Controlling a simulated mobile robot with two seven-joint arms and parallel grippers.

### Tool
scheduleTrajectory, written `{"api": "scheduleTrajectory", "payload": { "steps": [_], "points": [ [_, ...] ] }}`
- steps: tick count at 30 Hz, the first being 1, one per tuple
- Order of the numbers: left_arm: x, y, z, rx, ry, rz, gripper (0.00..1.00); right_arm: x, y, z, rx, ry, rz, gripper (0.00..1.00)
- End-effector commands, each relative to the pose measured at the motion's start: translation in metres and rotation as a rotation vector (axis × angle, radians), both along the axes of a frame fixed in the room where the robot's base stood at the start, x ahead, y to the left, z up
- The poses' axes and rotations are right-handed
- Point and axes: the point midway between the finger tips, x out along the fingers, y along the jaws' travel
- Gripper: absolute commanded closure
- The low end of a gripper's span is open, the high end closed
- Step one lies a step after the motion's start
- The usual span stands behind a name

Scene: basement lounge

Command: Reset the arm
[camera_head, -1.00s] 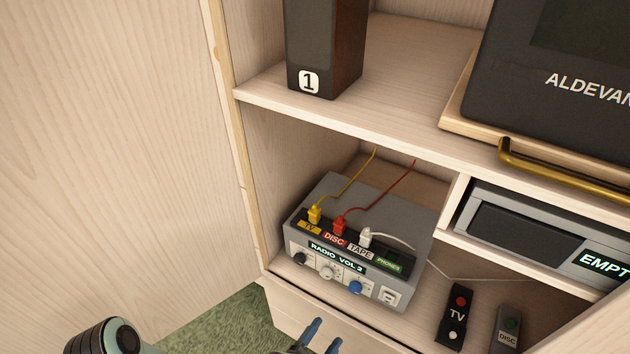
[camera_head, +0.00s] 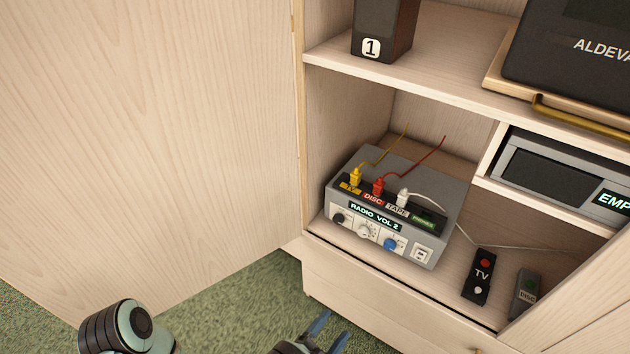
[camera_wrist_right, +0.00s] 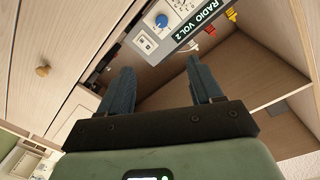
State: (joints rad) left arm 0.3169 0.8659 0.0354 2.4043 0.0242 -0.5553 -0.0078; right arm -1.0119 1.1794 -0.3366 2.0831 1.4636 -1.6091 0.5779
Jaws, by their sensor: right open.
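My right gripper (camera_head: 328,332) is at the bottom of the head view, in front of the cabinet's lower drawer front. Its two fingers are apart, with nothing between them. In the right wrist view the open fingers (camera_wrist_right: 157,88) point toward the grey radio box (camera_wrist_right: 160,30), apart from it. The radio box (camera_head: 395,212) sits on the lower cabinet shelf in the head view, with yellow, red and white plugs on top and knobs in front. A dark and pale green arm part of mine (camera_head: 125,328) shows at the lower left. My left gripper is not seen.
A TV remote (camera_head: 479,277) and a disc remote (camera_head: 525,294) lie on the lower shelf. A grey player (camera_head: 555,175) sits in the right compartment. A speaker marked 1 (camera_head: 384,28) stands above. A wooden panel (camera_head: 150,130) fills the left. Green carpet (camera_head: 235,310) is clear below.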

Motion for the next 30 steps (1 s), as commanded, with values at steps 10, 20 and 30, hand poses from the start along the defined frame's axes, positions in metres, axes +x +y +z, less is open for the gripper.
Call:
{"api": "scheduleTrajectory", "payload": {
  "steps": [10,20,30],
  "points": [
    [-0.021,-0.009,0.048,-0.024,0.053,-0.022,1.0,0.006,-0.052,-0.042,0.055,0.414,0.091,0.35],
    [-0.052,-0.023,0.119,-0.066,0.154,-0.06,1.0,-0.071,-0.098,-0.086,0.281,1.073,0.373,0.35],
    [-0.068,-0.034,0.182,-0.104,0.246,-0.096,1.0,-0.179,-0.089,-0.035,0.552,1.466,0.863,0.35]
  ]
}}
